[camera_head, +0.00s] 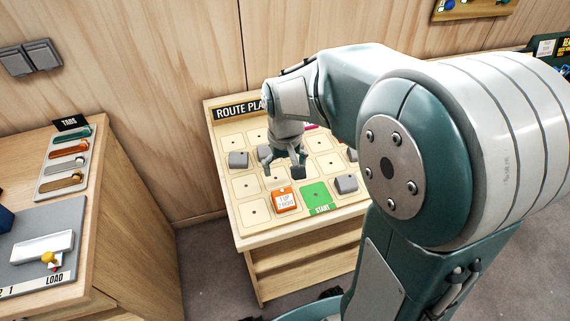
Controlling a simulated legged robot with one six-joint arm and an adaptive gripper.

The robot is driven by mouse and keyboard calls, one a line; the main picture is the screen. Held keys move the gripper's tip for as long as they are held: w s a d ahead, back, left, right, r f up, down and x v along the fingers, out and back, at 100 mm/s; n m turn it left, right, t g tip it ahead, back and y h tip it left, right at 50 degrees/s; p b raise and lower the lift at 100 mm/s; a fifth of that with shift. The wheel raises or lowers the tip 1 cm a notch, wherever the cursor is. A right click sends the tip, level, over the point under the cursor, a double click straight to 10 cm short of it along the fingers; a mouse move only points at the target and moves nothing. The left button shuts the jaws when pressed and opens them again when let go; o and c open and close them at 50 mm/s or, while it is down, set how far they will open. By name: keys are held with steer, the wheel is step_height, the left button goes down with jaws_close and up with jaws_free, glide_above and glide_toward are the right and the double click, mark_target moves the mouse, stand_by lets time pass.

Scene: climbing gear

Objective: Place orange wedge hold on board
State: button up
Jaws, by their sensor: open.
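The board (240,215), headed "ROUTE PLA…", has a grid of pale square cells and a green start cell (314,194) at its front. An orange-edged piece (284,200) with a white label lies in the cell left of the start cell. I cannot tell whether it is a card or a hold, and I see no clear orange wedge hold. My gripper (283,170) is open, pointing down over the middle of the board, just behind the orange-edged piece. I see nothing between its fingers. My arm hides the board's back right.
Grey blocks stand on the board at left (238,160) and right (346,184). A pink piece (310,126) shows partly behind my arm. The left cabinet (125,220) bears a tag rack (48,178) and a white tray (38,246) with a small yellow object (48,257).

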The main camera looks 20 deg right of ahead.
steer(key=s+r+t, duration=0.5)
steer(key=s+r, duration=0.6)
steer(key=s, duration=0.3)
steer(key=shift+s+t, duration=0.3)
steer(key=shift+s, duration=0.05)
